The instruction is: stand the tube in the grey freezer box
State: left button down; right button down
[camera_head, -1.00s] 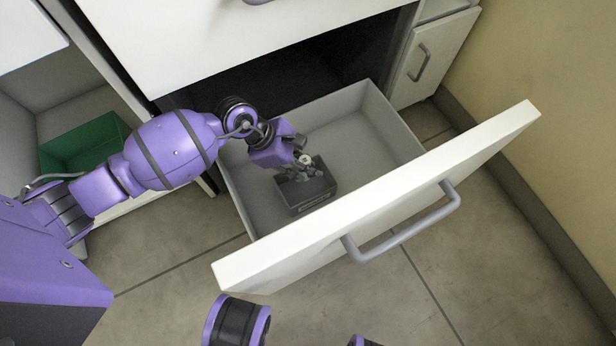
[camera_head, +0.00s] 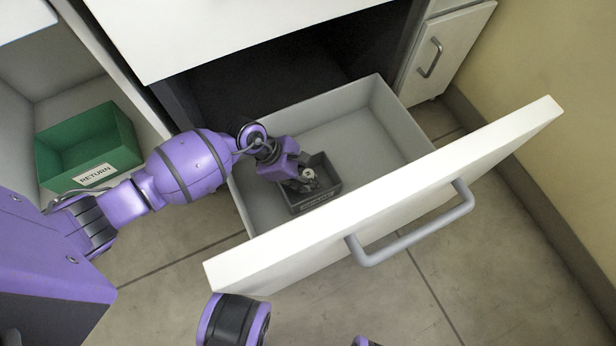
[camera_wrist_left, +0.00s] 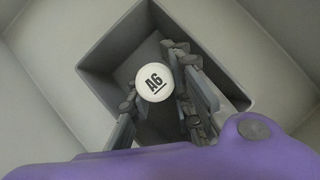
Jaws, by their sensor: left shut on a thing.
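The grey freezer box (camera_head: 316,201) sits inside the open drawer, toward its front left. My left gripper (camera_head: 303,180) reaches down over the box and is shut on the tube (camera_head: 308,174), whose pale round cap shows from above. In the left wrist view the cap (camera_wrist_left: 154,82) is white and marked "A6", between the fingers (camera_wrist_left: 165,90), with the dark box walls (camera_wrist_left: 115,58) around it. The tube looks upright; its lower end is hidden, so I cannot tell whether it touches the box floor. My right gripper is not in view.
The white drawer front (camera_head: 400,200) with its grey handle (camera_head: 415,232) stands pulled out. The drawer floor (camera_head: 345,140) behind the box is bare. A green box labelled "RETURN" (camera_head: 95,150) stands in a compartment at left.

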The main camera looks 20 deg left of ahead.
pick_arm(q)
jog(key=c, duration=1.8)
grip_release()
jog(key=shift+c, duration=0.2)
